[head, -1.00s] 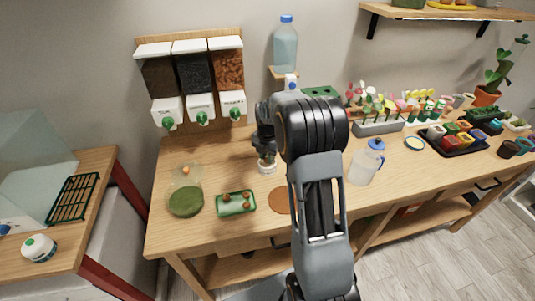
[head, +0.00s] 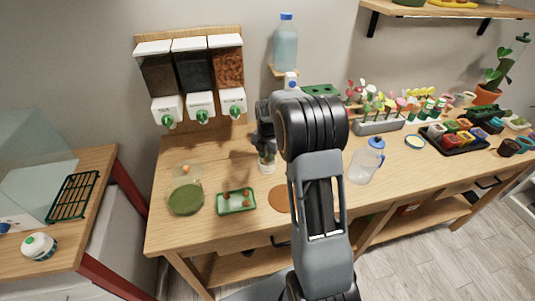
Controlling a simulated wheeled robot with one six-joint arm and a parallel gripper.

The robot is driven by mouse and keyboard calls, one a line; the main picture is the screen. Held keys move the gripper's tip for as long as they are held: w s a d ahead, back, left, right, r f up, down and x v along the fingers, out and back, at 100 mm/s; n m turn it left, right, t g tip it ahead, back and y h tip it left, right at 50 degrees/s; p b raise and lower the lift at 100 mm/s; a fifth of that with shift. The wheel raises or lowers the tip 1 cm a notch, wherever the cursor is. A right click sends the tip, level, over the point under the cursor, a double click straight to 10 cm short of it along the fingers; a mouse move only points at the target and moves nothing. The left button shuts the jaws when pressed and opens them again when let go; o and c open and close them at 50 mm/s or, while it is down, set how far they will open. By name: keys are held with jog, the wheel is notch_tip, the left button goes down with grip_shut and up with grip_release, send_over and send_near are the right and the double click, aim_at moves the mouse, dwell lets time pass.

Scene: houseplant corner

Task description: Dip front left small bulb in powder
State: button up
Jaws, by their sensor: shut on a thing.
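My gripper (head: 267,151) is over a small pale jar (head: 267,168) at the middle of the wooden bench. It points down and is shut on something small. The held thing is too small and too covered by the fingers to make out; it fits a small bulb. I cannot tell whether it touches the powder, as the jar's inside is hidden. A green tray (head: 236,211) with several small brown-orange bulbs lies in front and to the left of the jar.
A round green dish (head: 186,201) and a clear dish (head: 186,171) with a small orange item stand left. Dispensers (head: 199,75) hang behind.

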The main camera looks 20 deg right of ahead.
jog(key=shift+f, duration=0.5)
dwell(1.1)
jog(key=shift+r, duration=0.15)
jog(key=shift+r+p, duration=2.25)
jog(key=shift+r, duration=1.15)
